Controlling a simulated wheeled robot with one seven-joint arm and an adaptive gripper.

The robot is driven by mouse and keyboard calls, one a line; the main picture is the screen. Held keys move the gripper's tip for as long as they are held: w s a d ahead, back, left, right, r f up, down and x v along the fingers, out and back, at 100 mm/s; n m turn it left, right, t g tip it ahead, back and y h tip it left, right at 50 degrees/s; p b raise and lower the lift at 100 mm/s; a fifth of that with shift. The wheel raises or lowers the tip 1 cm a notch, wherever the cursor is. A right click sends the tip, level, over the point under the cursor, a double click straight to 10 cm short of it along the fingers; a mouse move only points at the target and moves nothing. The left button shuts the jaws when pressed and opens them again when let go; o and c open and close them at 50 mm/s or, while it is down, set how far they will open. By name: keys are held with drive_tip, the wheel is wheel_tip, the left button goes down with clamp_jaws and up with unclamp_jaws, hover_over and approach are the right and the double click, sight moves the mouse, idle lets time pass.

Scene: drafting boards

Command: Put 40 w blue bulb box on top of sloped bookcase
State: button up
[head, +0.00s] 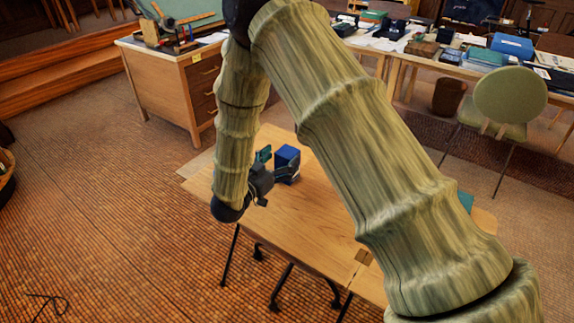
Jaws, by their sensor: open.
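A blue box (287,160), likely the bulb box, stands upright on the wooden table (310,222) near its far left part. Its label is too small to read. My gripper (278,165) is at the box from the left and front, with open dark fingers. One finger shows in front of the box's lower part. I cannot tell whether the fingers touch it. A small teal shape (263,154) shows beside the box at the gripper; what it is cannot be told. I cannot make out a sloped bookcase in this view.
A wooden drawer desk (167,85) with items stands at back left. A long cluttered table (420,55) runs along the back right. Open floor (110,200) lies at left. My arm hides much of the table.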

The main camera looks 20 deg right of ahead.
sight(293, 148)
drive_tip(key=x, duration=0.4)
drive_tip(key=shift+w+a+f, duration=0.1)
drive_tip(key=shift+w+f, duration=0.1)
drive_tip(key=shift+w, duration=0.05)
drive_tip(key=shift+r, duration=0.1)
drive_tip(key=c, duration=1.3)
